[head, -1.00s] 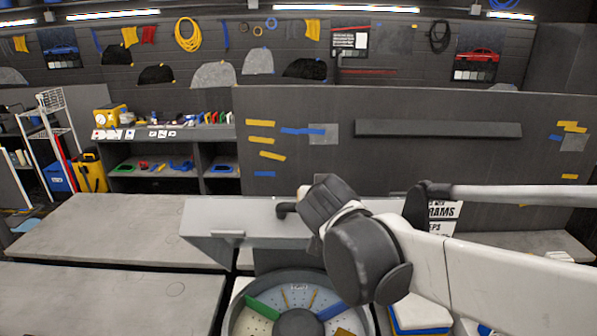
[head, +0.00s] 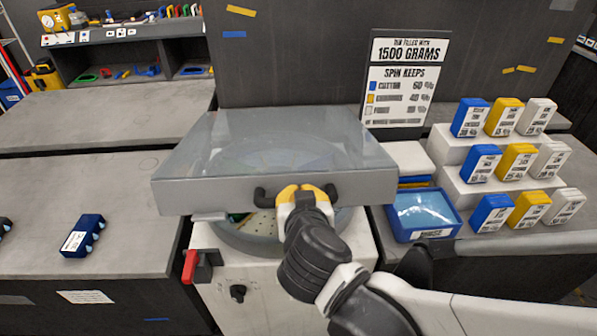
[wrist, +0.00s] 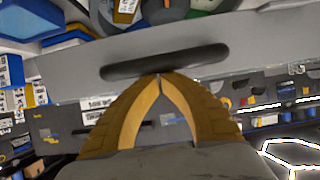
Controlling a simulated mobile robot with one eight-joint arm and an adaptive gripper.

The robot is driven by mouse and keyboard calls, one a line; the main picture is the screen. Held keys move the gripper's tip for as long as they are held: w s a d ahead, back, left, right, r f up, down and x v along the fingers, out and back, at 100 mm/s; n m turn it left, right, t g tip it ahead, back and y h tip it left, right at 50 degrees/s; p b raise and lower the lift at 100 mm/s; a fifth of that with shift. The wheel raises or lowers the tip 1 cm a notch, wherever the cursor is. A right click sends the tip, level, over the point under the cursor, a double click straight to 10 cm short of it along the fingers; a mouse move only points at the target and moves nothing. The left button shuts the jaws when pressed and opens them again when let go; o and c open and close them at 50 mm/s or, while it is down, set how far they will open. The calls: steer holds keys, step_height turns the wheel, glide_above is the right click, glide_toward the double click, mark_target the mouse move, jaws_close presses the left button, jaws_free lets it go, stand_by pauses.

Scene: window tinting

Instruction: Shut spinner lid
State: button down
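The spinner lid (head: 265,140) is a see-through cover with a grey front edge and a black handle (head: 327,193). It is tilted low over the spinner drum (head: 240,238), with a gap under its front edge. The spinner's white body (head: 290,290) stands below. My gripper (head: 303,192) has yellow fingers and is at the middle of the handle. In the wrist view the fingertips (wrist: 160,77) meet at the near edge of the black handle (wrist: 165,62), with nothing seen between them. The handle crosses the lid's grey front (wrist: 235,45). My arm hides part of the drum.
A red lever (head: 190,265) and a black knob (head: 238,292) are on the spinner's front. Blue, yellow and white packs stand on steps (head: 480,190) at right, beside a blue tray (head: 423,215). A blue block (head: 83,236) lies on the left bench (head: 110,190).

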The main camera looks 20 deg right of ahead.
step_height(320, 180, down, 18)
steer(key=s+b, duration=0.2)
steer(key=b, duration=1)
steer(key=shift+a, duration=0.15)
steer(key=shift+r, duration=0.2)
